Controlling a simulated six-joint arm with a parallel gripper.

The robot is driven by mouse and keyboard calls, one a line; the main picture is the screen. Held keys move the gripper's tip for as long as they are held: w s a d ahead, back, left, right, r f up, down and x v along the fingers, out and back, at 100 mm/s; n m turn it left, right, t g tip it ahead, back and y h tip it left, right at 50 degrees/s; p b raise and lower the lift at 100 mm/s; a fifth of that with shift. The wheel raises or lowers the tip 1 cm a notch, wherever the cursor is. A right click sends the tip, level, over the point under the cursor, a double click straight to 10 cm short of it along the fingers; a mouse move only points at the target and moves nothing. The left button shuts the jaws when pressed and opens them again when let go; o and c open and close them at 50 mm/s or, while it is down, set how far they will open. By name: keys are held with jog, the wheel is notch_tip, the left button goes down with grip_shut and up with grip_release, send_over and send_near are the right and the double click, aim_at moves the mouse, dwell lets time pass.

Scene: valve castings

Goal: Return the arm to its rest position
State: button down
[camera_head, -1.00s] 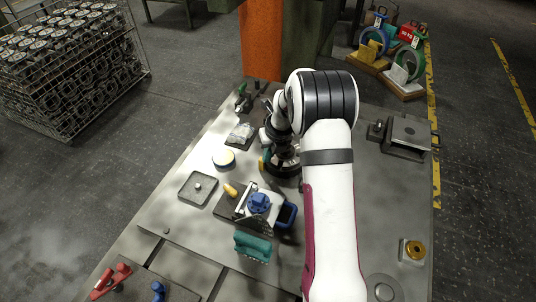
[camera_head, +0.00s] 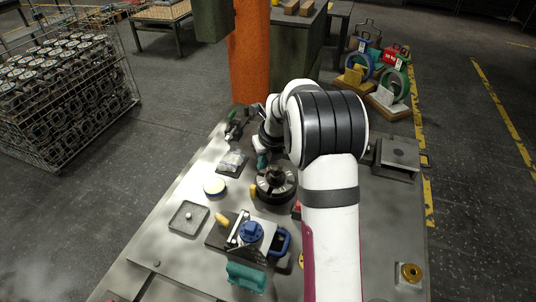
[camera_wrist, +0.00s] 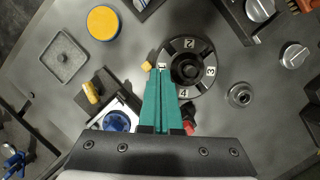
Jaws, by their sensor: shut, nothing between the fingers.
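My gripper (camera_wrist: 158,80) is shut and empty, its two teal fingers together in the wrist view. In the head view its teal fingers (camera_head: 262,161) show small, beyond a dark round chuck-like fixture (camera_head: 275,184). In the wrist view this fixture (camera_wrist: 190,70) has numbered segments around a central knob. The fingertips overlap its left edge in the picture; I cannot tell the height between them. My white arm covers the right middle of the table in the head view.
On the table (camera_head: 160,228) are a square tray (camera_head: 188,217), a yellow-topped round tin (camera_head: 214,187), a blue-knobbed fixture (camera_head: 250,232), a teal block (camera_head: 246,276) and a brass-coloured part (camera_head: 410,272). An orange post (camera_head: 250,60) stands behind. A wire crate of castings (camera_head: 62,95) stands left.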

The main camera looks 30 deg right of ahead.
jog(key=s+r+g, duration=0.1)
jog(key=s+r, duration=0.3)
jog(key=r, duration=0.4)
jog(key=s+a+r+n+y, duration=0.1)
jog(key=s+a+r+n, duration=0.3)
jog(key=s+a+n, duration=0.4)
jog(key=s+a+f+n+g, duration=0.1)
jog(key=s+a+n, duration=0.3)
jog(key=s+n, duration=0.7)
jog(key=s+a+f+n+g, duration=0.2)
jog(key=s+a+n, duration=0.3)
jog(key=s+n, duration=0.7)
jog(key=shift+s+a, duration=0.15)
jog(key=shift+s, duration=0.15)
